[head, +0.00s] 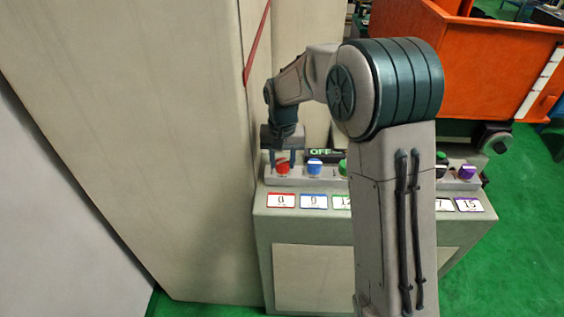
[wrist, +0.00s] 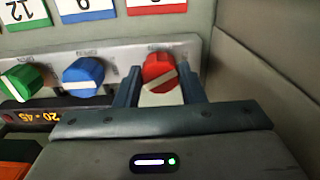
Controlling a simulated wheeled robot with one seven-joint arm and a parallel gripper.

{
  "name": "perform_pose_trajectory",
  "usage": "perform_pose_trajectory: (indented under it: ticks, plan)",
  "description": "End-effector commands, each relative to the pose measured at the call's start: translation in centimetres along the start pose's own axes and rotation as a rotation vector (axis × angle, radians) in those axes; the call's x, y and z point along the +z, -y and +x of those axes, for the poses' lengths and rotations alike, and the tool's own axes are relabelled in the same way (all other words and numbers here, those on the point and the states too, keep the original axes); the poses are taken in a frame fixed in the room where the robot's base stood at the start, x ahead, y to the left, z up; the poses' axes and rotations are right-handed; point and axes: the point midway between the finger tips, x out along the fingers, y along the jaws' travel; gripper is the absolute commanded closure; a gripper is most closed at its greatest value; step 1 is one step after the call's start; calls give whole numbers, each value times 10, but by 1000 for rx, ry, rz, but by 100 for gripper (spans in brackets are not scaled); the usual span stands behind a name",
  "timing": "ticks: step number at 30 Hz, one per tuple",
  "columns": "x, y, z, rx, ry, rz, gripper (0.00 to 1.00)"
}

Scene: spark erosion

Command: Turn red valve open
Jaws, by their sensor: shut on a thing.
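The red valve (head: 282,167) is a round knob with a pale bar, at the left end of a row of knobs on a grey panel. In the wrist view the red valve (wrist: 158,68) sits between the two dark fingers, its pale bar slanted. My gripper (head: 283,158) reaches down to it from above. In the wrist view my gripper (wrist: 160,84) is shut on the red valve, one finger on each side. The fingertips partly hide the valve's edges.
A blue knob (head: 315,166) is close beside the red valve, then a green knob (head: 343,167). A beige cabinet wall (head: 190,130) stands close on the left. Number labels (head: 313,202) line the panel front.

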Motion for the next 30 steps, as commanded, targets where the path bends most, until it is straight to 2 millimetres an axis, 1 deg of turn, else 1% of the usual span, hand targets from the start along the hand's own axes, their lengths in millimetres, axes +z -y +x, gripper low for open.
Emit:
perform_pose_trajectory:
  ticks: [21,30]
  plan:
    - [-1,-1,-1,-1,-4,-678,87]
    - [-2,-1,-2,0,-4,-915,87]
